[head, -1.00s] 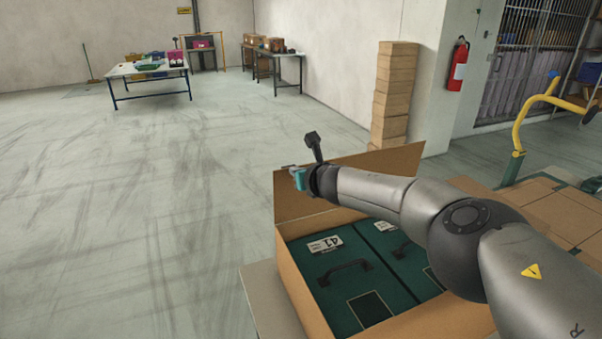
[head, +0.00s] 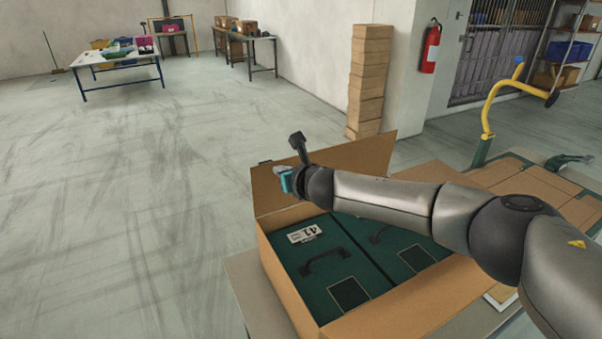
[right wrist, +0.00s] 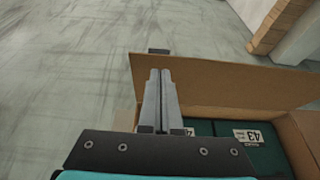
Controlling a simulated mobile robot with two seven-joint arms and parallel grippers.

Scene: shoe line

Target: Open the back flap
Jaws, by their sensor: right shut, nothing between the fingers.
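The open carton (head: 268,250) stands on a table at the lower middle of the head view. Its back flap (head: 365,155) stands up from the far edge; it also shows in the right wrist view (right wrist: 235,85). My right gripper (head: 275,169) is at the left part of this flap, on the carton's side of it. In the right wrist view its two fingers (right wrist: 161,75) are together and empty, overlapping the flap's left end. I cannot tell whether they touch it. My left gripper is in neither view.
Dark green boxes (head: 312,263) with handles and labels fill the carton. Flat cardboard (head: 540,185) and a yellow-handled post (head: 490,105) are at the right. Stacked brown boxes (head: 368,85) stand behind the carton. The floor at left is clear.

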